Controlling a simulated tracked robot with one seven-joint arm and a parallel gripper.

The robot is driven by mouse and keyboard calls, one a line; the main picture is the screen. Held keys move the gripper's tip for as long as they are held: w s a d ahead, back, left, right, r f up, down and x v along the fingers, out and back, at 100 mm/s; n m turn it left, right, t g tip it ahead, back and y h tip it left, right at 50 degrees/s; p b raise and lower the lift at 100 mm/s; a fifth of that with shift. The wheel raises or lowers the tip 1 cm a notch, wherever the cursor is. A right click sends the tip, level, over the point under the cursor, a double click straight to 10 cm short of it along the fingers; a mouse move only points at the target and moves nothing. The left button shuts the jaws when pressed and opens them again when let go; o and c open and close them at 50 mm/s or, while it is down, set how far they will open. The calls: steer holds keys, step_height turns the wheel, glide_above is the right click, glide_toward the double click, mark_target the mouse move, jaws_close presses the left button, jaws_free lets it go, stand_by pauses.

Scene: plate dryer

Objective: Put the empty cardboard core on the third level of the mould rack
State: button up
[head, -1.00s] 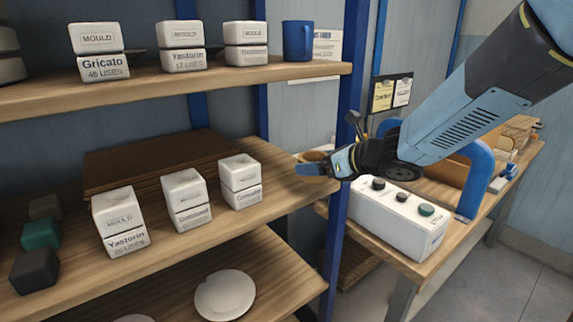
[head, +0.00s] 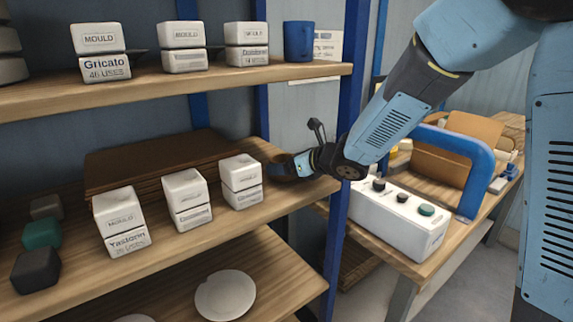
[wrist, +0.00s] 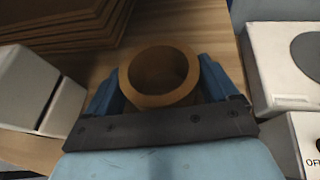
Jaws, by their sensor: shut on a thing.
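The cardboard core is a short brown hollow tube; it shows in the wrist view (wrist: 160,76) between the two blue fingers of my gripper (wrist: 158,85). In the head view my gripper (head: 285,166) is shut on the core (head: 280,172), at the right end of the rack's middle visible shelf (head: 215,213). The core's open end faces the wrist camera. The fingers hide part of the core in the head view. I cannot tell whether its underside touches the shelf board.
White mould blocks (head: 241,181) stand left of my gripper, with a brown stack of sheets (head: 160,163) behind them. A blue post (head: 341,130) is close to my arm. A white button box (head: 400,222) stands on the right bench. The upper shelf (head: 180,84) is overhead.

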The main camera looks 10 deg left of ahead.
steer(key=o, duration=0.8)
steer(key=v, duration=1.2)
steer(key=shift+s, duration=0.1)
